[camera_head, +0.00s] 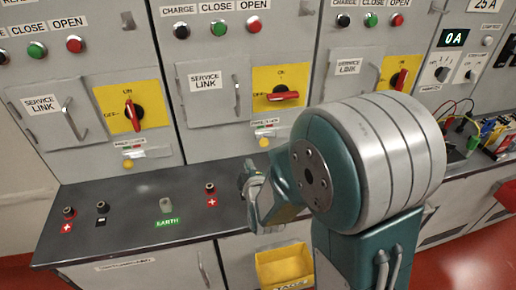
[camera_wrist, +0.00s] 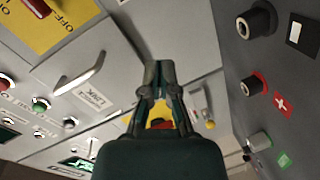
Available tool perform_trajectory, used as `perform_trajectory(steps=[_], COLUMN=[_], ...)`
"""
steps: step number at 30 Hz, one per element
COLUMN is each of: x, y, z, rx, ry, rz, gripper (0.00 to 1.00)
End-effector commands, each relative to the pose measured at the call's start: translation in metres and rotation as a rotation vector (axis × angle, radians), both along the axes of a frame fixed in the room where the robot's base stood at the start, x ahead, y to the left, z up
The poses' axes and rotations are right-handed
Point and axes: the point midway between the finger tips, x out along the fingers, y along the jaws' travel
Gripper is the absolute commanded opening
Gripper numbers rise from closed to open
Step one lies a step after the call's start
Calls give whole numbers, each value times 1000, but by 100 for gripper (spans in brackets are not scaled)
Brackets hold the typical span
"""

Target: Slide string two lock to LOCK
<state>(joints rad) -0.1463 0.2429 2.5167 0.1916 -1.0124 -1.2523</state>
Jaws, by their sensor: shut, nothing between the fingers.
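In the head view, the middle cabinet has a yellow switch plate (camera_head: 302,80) with a red handle (camera_head: 284,96) lying nearly level. Just below is its small lock strip (camera_head: 265,131) with red and green marks and a yellow knob (camera_head: 264,143). The lock's exact position is too small to read. My gripper (camera_head: 250,183) is in front of the cabinet, below and slightly left of that knob, over the dark ledge. In the wrist view my gripper's fingertips (camera_wrist: 160,66) are together and empty. I cannot make out the middle lock in that view.
The left cabinet has a yellow plate (camera_head: 133,106) with an upright red handle and its own lock knob (camera_head: 128,164). The ledge (camera_head: 135,205) carries terminals and a green EARTH label (camera_head: 167,223). A yellow bin (camera_head: 284,265) is below. My arm hides part of the right cabinet.

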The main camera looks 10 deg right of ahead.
Motion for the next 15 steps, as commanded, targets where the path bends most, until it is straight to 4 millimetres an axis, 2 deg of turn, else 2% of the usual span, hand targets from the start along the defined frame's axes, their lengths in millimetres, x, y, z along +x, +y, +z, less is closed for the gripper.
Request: perform_trajectory(steps=[1,6,15], x=[1,2,1], y=[1,1,1], z=[-7,-16,-17], rx=[-42,-163,-209], ry=[-20,-97,-130], rz=[1,1,-1], gripper=[0,0,0])
